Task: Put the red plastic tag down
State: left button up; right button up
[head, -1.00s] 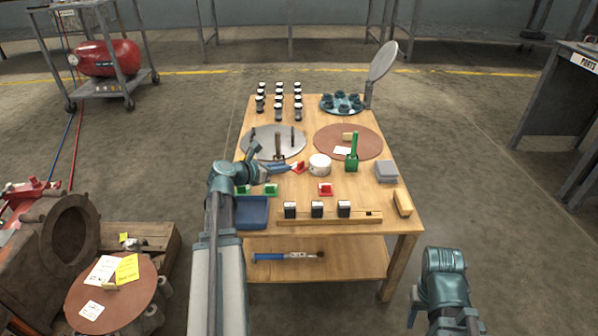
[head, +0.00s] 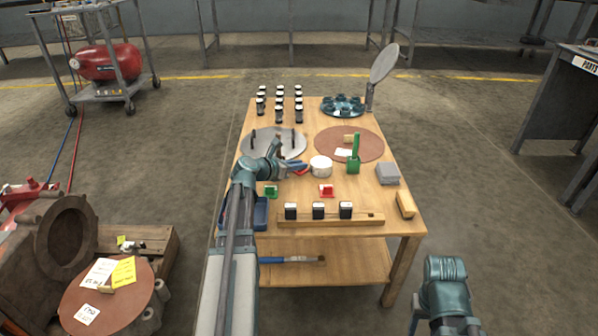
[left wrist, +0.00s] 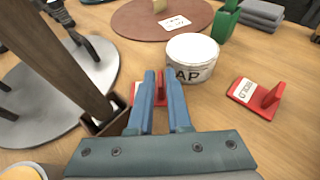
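The red plastic tag (left wrist: 160,88) is between the fingertips of my left gripper (left wrist: 162,80), which closes on its upright fin. In the head view only a sliver of red shows by the left gripper (head: 297,171). The tag is low over the wooden table (head: 375,225), left of the white round tub (left wrist: 192,55). I cannot tell whether its base touches the wood. A second red tag (left wrist: 258,97) with a white label stands to the right, also in the head view (head: 326,190). My right arm shows at the lower right, its gripper out of view.
A grey metal disc (left wrist: 60,92) with upright handles and a dark wooden post (left wrist: 62,58) crowd the left side. A wooden block rail (head: 362,219) lies in front. Bare wood surrounds the second red tag.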

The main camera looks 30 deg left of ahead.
aim_at(298, 173)
pick_arm(q)
grip_shut()
jog(key=shift+r, duration=0.15)
notch_tip(298, 173, up, 10)
jog(key=p, duration=1)
